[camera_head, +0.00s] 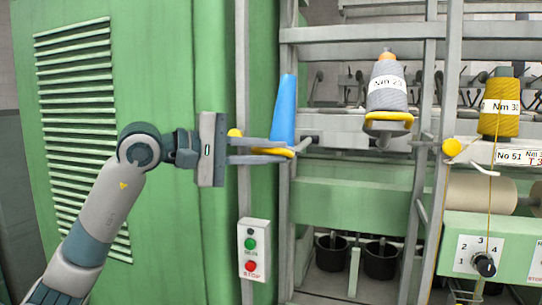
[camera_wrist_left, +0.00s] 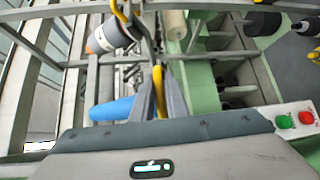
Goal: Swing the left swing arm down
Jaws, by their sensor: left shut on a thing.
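The left swing arm (camera_head: 275,152) has a yellow holder at its end, and a blue cone (camera_head: 284,110) stands nearly upright on it. My left gripper (camera_head: 282,151) reaches in from the left, with its fingers shut on the yellow holder just below the cone. In the left wrist view the yellow swing arm (camera_wrist_left: 158,92) lies between the two fingers (camera_wrist_left: 157,92). The blue cone (camera_wrist_left: 112,108) shows to the left of the fingers there. The fingers hide part of the holder. My right gripper is not in view.
A grey yarn cone (camera_head: 386,92) sits on another yellow holder (camera_head: 388,118) to the right. A yellow yarn cone (camera_head: 498,120) stands farther right. Grey upright posts (camera_head: 245,195) and a switch box (camera_head: 254,249) are close to my gripper. The green cabinet (camera_head: 165,60) stands behind my arm.

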